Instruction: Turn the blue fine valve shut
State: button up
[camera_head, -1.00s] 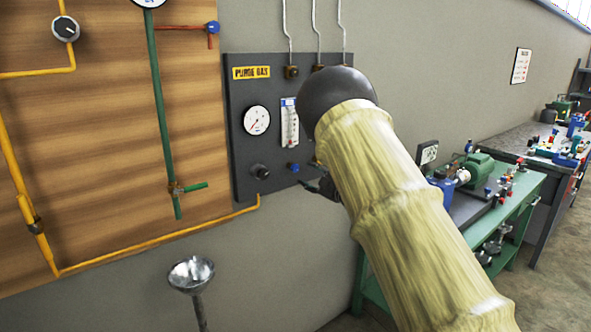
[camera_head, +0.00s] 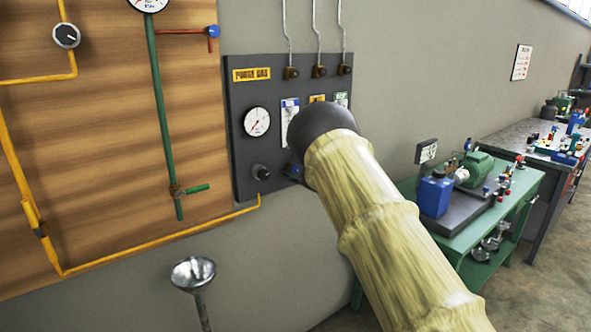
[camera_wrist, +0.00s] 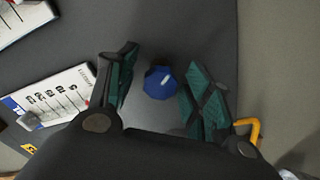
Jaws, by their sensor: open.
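The blue fine valve (camera_wrist: 159,82) is a small blue knob on the dark grey purge gas panel (camera_wrist: 180,30). In the wrist view it lies between the two open fingers of my gripper (camera_wrist: 163,84), toward their tips, with a gap on either side. I cannot tell how far the fingertips are from the panel. In the head view a blue bit of the valve (camera_head: 294,170) shows beside the dark end of my arm, which hides my gripper. The panel also shows in the head view (camera_head: 245,90), below and around a yellow label.
The panel carries a round gauge (camera_head: 257,121), a black knob (camera_head: 260,172) and white flowmeters (camera_wrist: 60,95). A yellow pipe (camera_head: 160,238) runs below it. A green bench (camera_head: 500,215) with equipment is at right.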

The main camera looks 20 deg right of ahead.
jog(key=c, duration=1.1)
jog(key=shift+o, duration=0.2)
jog(key=shift+m, duration=0.3)
